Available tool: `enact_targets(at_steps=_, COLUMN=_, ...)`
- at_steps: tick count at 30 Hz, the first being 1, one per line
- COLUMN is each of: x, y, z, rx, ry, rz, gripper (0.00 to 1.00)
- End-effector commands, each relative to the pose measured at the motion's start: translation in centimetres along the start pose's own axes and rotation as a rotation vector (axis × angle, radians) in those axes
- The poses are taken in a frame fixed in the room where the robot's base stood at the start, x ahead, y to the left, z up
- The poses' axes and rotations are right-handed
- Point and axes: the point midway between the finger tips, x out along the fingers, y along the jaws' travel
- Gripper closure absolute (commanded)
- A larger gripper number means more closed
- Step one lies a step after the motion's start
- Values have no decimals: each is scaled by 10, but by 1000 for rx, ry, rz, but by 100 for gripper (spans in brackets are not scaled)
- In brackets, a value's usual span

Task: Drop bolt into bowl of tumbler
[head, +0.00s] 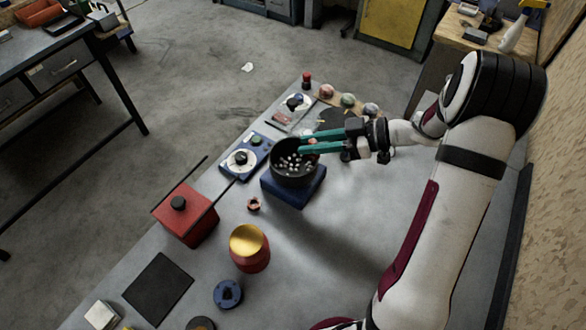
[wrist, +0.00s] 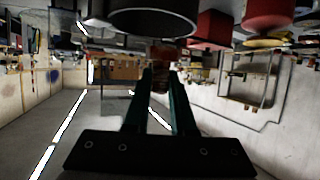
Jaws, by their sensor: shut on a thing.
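The tumbler has a dark round bowl (head: 293,176) on a blue base (head: 292,193); several small silvery pieces lie in the bowl. My gripper (head: 304,143) has teal fingers and reaches in from the right at the bowl's far rim. It is shut on a small reddish-brown piece, seemingly the bolt (wrist: 163,54), at its fingertips in the wrist view. In the head view the fingers mostly hide the piece. The dark rim of the bowl (wrist: 152,24) shows just beyond the fingertips in the wrist view. I cannot tell if the bolt is inside the rim.
A blue dial panel (head: 256,141) stands left of the bowl, with a red box (head: 187,222) nearer. A gold-topped red jar (head: 249,249), a small copper ring (head: 253,205) and a blue disc (head: 228,294) lie nearer too. The sheet right of the bowl is clear.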

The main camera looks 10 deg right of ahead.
Motion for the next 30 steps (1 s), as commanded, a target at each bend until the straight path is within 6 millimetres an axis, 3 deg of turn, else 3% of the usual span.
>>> enact_targets(at_steps=3, x=14, y=18, z=-22, rx=-6, ry=14, rz=-5, gripper=100)
enact_targets(at_steps=5, x=17, y=21, z=-26, rx=-4, ry=17, rz=-6, gripper=100)
enact_targets(at_steps=16, x=38, y=22, z=19, rx=0, ry=19, rz=-5, gripper=100)
enact_targets(at_steps=26, x=41, y=22, z=26, rx=-3, ry=18, rz=-5, gripper=100)
enact_targets(at_steps=27, x=41, y=22, z=26, rx=-3, ry=18, rz=-5, gripper=75)
enact_targets(at_steps=30, x=41, y=22, z=26, rx=-3, ry=18, rz=-5, gripper=57)
